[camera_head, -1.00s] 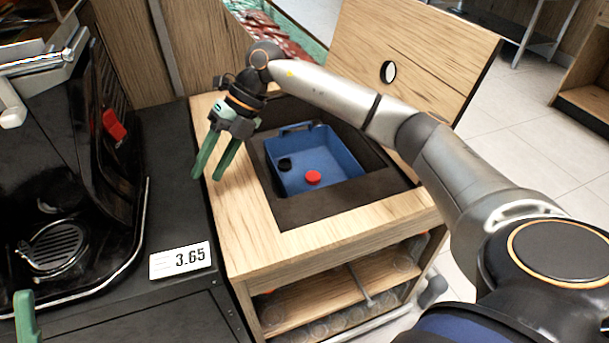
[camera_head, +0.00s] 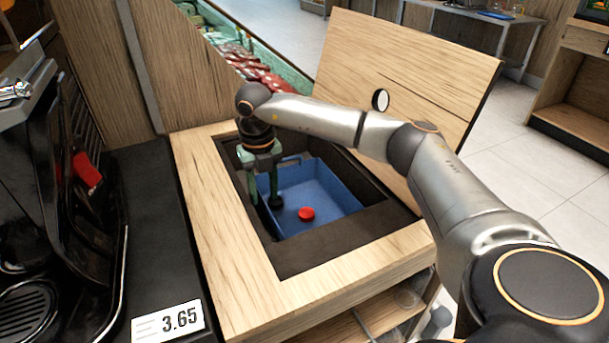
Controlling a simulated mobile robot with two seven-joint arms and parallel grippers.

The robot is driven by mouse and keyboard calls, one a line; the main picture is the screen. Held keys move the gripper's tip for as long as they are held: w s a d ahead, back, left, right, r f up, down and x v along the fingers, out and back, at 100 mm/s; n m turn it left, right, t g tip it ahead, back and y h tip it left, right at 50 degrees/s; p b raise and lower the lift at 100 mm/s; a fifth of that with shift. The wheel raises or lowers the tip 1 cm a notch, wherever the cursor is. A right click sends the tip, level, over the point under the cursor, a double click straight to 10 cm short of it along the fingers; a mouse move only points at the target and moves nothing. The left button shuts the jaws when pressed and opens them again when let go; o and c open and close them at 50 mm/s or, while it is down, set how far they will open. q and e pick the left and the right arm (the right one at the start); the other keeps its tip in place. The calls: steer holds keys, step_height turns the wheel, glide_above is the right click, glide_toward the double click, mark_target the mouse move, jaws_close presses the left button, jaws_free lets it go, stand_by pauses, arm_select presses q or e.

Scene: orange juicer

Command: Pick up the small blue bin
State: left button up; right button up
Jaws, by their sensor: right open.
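The small blue bin (camera_head: 325,189) sits in the dark recess of a wooden cabinet (camera_head: 215,250). A red round object (camera_head: 306,214) lies in it. My right gripper (camera_head: 264,201) points down at the bin's left wall, its green fingers apart. One finger appears outside that wall and the other inside, with the wall between them; I cannot tell whether they touch it. The inner fingertip overlaps a dark spot, where a black round object may lie in the bin. My left gripper is not in view.
The recess has a dark rim (camera_head: 330,240) around the bin. A raised wooden lid with a round hole (camera_head: 420,75) stands behind it.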

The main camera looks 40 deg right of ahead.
mark_target(266, 205)
steer(key=f, duration=0.2)
steer(key=f+b, duration=0.1)
steer(key=f, duration=0.1)
steer(key=shift+d+f+b, duration=0.2)
steer(key=shift+f+b, duration=0.1)
steer(key=shift+f, duration=0.05)
steer(key=shift+r, duration=0.1)
jaws_close()
stand_by(0.9)
